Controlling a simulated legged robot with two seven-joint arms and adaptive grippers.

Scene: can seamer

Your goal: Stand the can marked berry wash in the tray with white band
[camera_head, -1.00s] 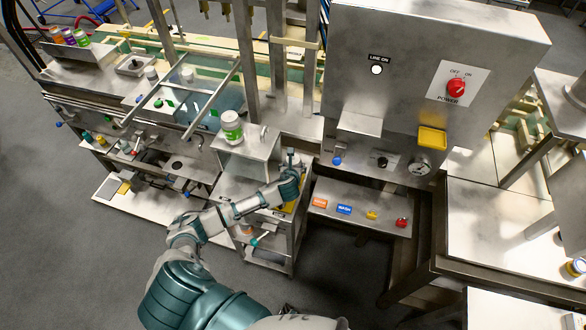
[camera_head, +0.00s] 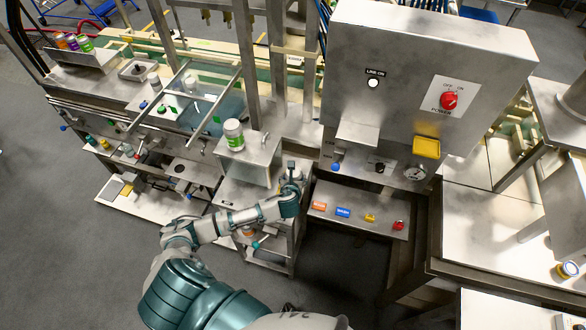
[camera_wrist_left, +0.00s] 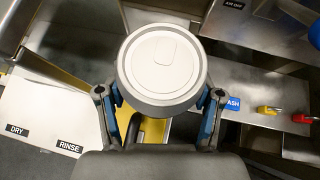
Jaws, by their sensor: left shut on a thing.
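My left gripper (camera_head: 291,180) is at the end of the arm reaching to the middle of the head view, right of the small metal stand. In the left wrist view the gripper's blue-padded fingers (camera_wrist_left: 161,100) are shut on a can (camera_wrist_left: 162,62), one finger on each side. Its pale round lid with a pull tab faces the camera. Its label is hidden, so I cannot read whether it says berry wash. I cannot make out a tray with a white band. My right gripper is not in view.
A green-and-white can (camera_head: 233,135) stands on the metal stand (camera_head: 255,160). Several coloured cans (camera_head: 73,42) sit at the back left. The control cabinet (camera_head: 415,70) and a button shelf (camera_head: 358,208) are right of my gripper. A white panel marked DRY and RINSE (camera_wrist_left: 45,118) is at lower left.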

